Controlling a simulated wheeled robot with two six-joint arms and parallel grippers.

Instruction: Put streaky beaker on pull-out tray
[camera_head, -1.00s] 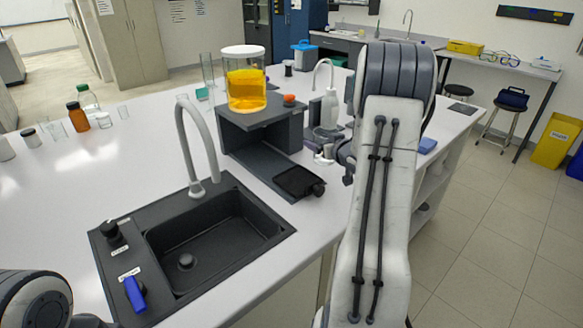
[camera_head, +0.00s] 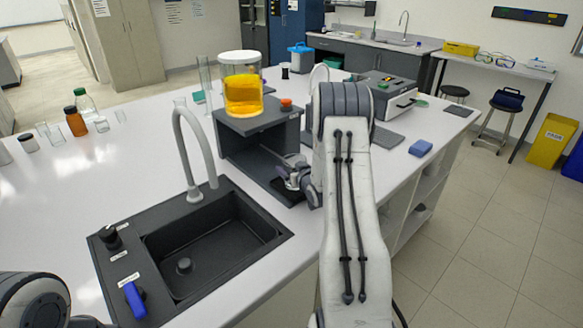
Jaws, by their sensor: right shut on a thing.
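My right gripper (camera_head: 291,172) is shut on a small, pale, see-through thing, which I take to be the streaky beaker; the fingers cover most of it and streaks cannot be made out. The gripper is at the front of the dark grey rig, over the pull-out tray (camera_head: 281,193). The tray sticks out low from the rig, partly hidden by the gripper and arm. I cannot tell whether the beaker touches the tray. My left gripper is not in view; only part of my left arm shows at the lower left.
A jar of orange liquid (camera_head: 242,92) stands on the rig (camera_head: 262,126), beside an orange knob. A black sink (camera_head: 205,253) with a grey tap (camera_head: 190,150) lies left of the tray. Bottles and vials stand at far left. A grey boxy device (camera_head: 388,92) stands behind my right arm.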

